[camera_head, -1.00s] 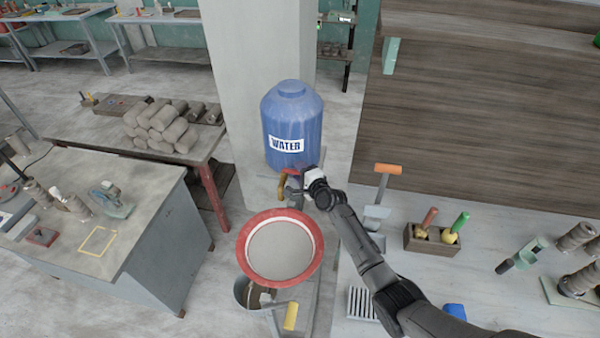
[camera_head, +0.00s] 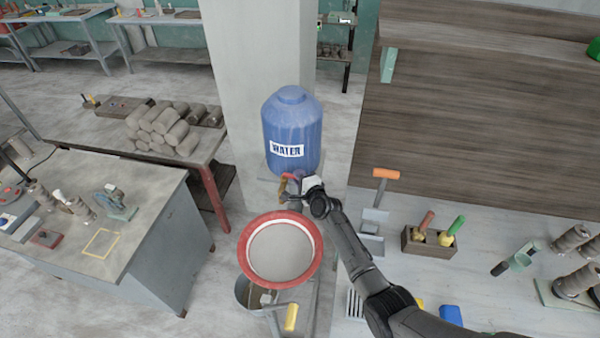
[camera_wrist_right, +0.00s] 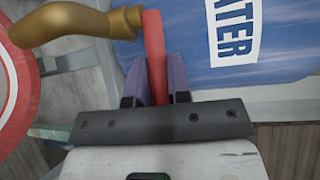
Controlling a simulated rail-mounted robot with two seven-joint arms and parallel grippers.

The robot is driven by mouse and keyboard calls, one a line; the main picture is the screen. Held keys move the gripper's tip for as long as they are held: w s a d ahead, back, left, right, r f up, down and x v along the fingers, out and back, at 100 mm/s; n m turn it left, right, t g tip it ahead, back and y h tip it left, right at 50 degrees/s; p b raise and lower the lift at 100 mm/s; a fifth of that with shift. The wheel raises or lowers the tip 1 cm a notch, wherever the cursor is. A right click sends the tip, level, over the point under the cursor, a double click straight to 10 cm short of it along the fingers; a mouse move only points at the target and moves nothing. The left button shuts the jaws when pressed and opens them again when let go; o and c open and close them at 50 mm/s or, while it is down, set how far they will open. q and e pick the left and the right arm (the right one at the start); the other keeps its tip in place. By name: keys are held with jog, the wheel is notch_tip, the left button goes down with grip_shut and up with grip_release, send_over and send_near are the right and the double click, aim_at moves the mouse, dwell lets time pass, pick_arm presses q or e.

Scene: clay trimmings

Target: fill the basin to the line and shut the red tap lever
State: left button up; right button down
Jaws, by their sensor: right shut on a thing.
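The blue water barrel (camera_head: 292,130) stands by the pillar, its label also large in the right wrist view (camera_wrist_right: 235,30). A brass tap (camera_head: 283,188) sticks out below it; its curved spout (camera_wrist_right: 75,20) shows in the wrist view. My right gripper (camera_wrist_right: 156,82) is shut on the red tap lever (camera_wrist_right: 154,45), one purple finger on each side. In the head view the gripper (camera_head: 295,188) is beside the tap. The basin (camera_head: 314,268), red-rimmed with a pale grey inside, sits below the tap. I cannot make out its line, the water level or any stream. My left gripper is out of view.
A bucket (camera_head: 243,292) is below the basin. The right worktop (camera_head: 430,285) holds a wooden tool box (camera_head: 428,246), an orange-handled tool (camera_head: 386,173) and rollers. A grey workbench (camera_head: 150,250) is at left; clay rolls (camera_head: 165,128) lie on a table behind it.

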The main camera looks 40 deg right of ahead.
jog(key=shift+s+a+m+g+h+p, duration=0.15)
jog(key=shift+a+m+g+h+p, duration=0.2)
jog(key=shift+m+h+p, duration=0.5)
jog(key=shift+s+a+m+g+h+p, duration=0.2)
jog(key=shift+a+m+g+h+p, duration=0.15)
jog(key=shift+m+h+p, duration=0.55)
jog(key=shift+s+a+m+g+h+p, duration=0.15)
jog(key=shift+a+m+g+h+p, duration=0.3)
jog(key=shift+h+p, duration=0.7)
jog(key=shift+d, duration=0.15)
jog(key=c, duration=1.2)
grip_release()
jog(key=shift+o, duration=0.6)
jog(key=p+v, duration=0.7)
jog(key=v, duration=0.5)
jog(key=shift+p, duration=0.35)
